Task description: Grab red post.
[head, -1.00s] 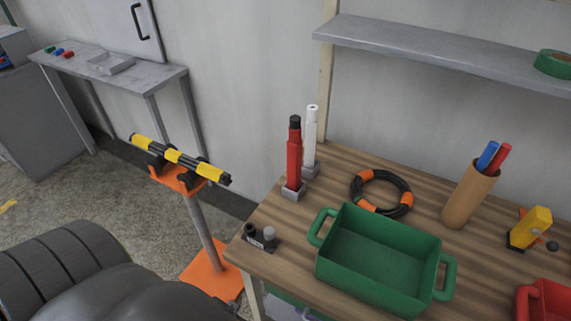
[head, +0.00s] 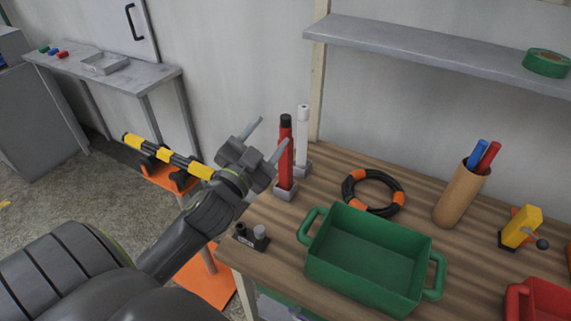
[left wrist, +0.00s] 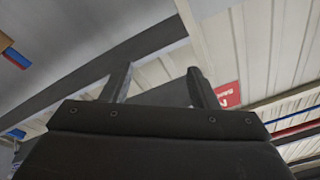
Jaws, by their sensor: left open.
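The red post (head: 286,158) stands upright in a small grey base (head: 285,191) on the wooden table (head: 330,172). It has a black top. A white post (head: 302,135) stands just behind it to the right. My left gripper (head: 270,138) is open and empty, left of the red post. Its nearer finger overlaps the red post in the picture; I cannot tell whether they touch. In the left wrist view the two fingers (left wrist: 157,80) are apart with nothing between them, against the ceiling and wall. The right gripper is not in view.
A green bin (head: 372,258) and a black-and-orange ring (head: 373,192) lie right of the posts. A small black block (head: 252,237) sits at the table's left corner. A yellow-black bar (head: 165,157) rests on an orange stand. A grey shelf (head: 440,52) hangs above.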

